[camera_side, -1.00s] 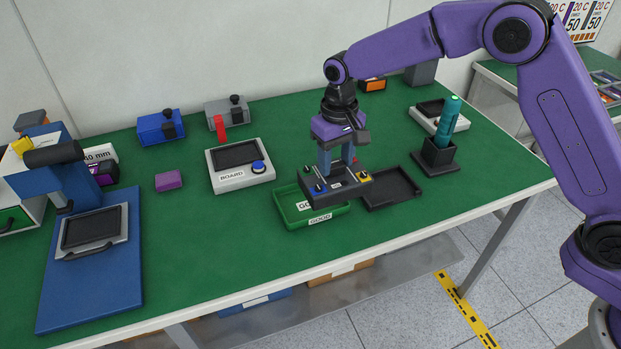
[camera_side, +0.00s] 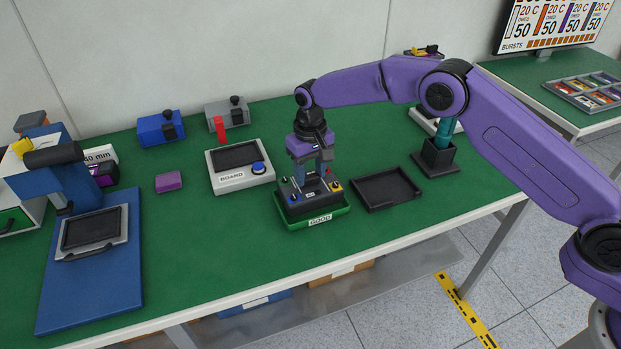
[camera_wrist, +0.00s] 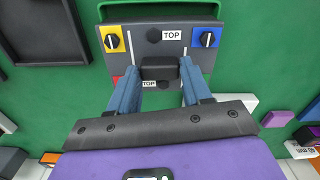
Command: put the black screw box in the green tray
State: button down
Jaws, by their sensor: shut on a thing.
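The black screw box (camera_side: 296,207) is a dark box with a grey top, coloured corner patches and knobs. My gripper (camera_side: 313,183) is shut on the raised black grip at the middle of its top. In the wrist view my gripper (camera_wrist: 158,74) has its blue fingers on either side of that grip, and the box (camera_wrist: 153,36) shows "TOP" labels. The green tray (camera_side: 341,216), labelled "GOOD", surrounds the lower part of the box in the side view. I cannot tell whether the box's underside touches the tray floor, which is hidden.
An empty black tray (camera_side: 388,189) lies just right of the green tray. A dark holder (camera_side: 437,158) with a teal tool stands beyond it. A board fixture (camera_side: 239,166) is behind to the left, and a purple block (camera_side: 168,181) farther left. The bench in front is clear.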

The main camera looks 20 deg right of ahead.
aim_at(311, 177)
jog(key=shift+f, duration=1.2)
jog(key=shift+c, duration=2.4)
grip_release()
jog(key=shift+f, duration=0.2)
jog(key=shift+r, duration=0.15)
notch_tip(311, 177, up, 12)
jog(key=shift+s+r, duration=0.1)
